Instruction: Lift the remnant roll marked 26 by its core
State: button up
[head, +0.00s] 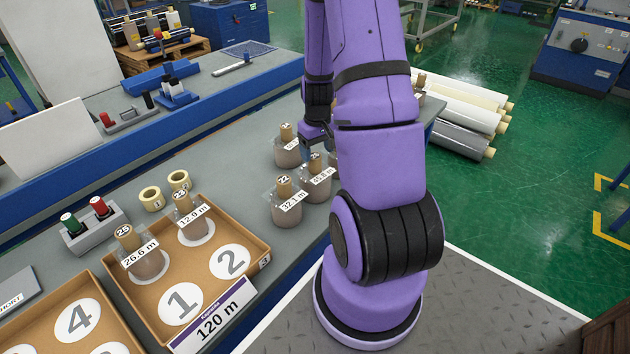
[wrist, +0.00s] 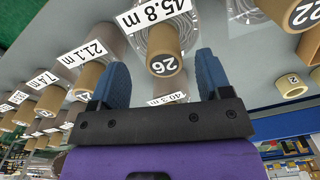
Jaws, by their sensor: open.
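The roll marked 26 (wrist: 163,42) shows in the wrist view with a tan core (wrist: 165,66) and a 45.8 m tag. In the head view the 45.8 m roll (head: 316,188) stands on the bench beside my arm, its core number too small to read. My gripper (wrist: 162,78) is open, with its blue fingers to either side of the 26 core in the wrist view. I cannot tell how far the core reaches between them. In the head view my gripper (head: 314,140) is just above this roll, partly hidden by my arm.
A roll marked 22 (head: 287,203), tagged 32.1 m, stands close by on the left; another roll (head: 287,153) is behind. A cardboard tray (head: 210,297) marked 120 m has numbered circles and two rolls, tagged 26.6 m and 12.9 m. The wrist view shows a row including a 21.1 m roll (wrist: 87,76).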

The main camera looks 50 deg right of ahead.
aim_at(315, 175)
jog(key=shift+w+f, duration=0.25)
jog(key=shift+f, duration=1.2)
jog(key=shift+w+f, duration=0.2)
jog(key=shift+f, duration=1.2)
grip_shut()
